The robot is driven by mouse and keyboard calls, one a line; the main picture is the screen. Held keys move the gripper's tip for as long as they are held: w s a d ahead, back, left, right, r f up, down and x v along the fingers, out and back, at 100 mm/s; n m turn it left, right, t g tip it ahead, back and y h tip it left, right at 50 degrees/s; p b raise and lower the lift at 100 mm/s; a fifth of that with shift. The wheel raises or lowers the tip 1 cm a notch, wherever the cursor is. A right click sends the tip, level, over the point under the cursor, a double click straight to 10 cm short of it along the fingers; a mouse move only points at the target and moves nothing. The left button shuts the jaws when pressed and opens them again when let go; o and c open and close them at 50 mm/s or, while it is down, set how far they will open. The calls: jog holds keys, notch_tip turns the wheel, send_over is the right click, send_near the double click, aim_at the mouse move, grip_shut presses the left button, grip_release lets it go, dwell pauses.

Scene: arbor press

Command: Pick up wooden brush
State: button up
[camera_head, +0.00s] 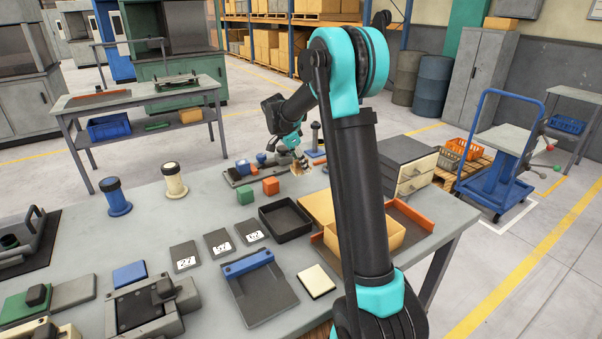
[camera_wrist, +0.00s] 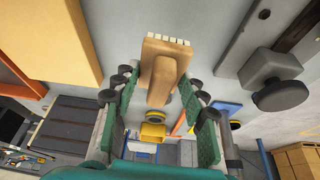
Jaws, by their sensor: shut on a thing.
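The wooden brush (camera_wrist: 168,62) is light brown with pale bristles at its far end. In the wrist view it sits between the green-padded fingers of my gripper (camera_wrist: 161,100), which is shut on it. In the head view the brush (camera_head: 299,166) shows small, at the tip of my gripper (camera_head: 294,148), over the far part of the grey table (camera_head: 215,205). I cannot tell whether the brush touches the table. Part of its handle is hidden by the fingers in the head view.
An orange block (camera_head: 271,186) and a green block (camera_head: 247,196) lie near the brush. A black tray (camera_head: 269,221) and a yellow bin (camera_head: 375,238) stand nearer. A grey drawer unit (camera_head: 407,163) stands to the right. Blue (camera_head: 117,198) and cream (camera_head: 174,181) posts stand at left.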

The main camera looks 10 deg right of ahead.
notch_tip(320, 180, up, 15)
dwell(0.3)
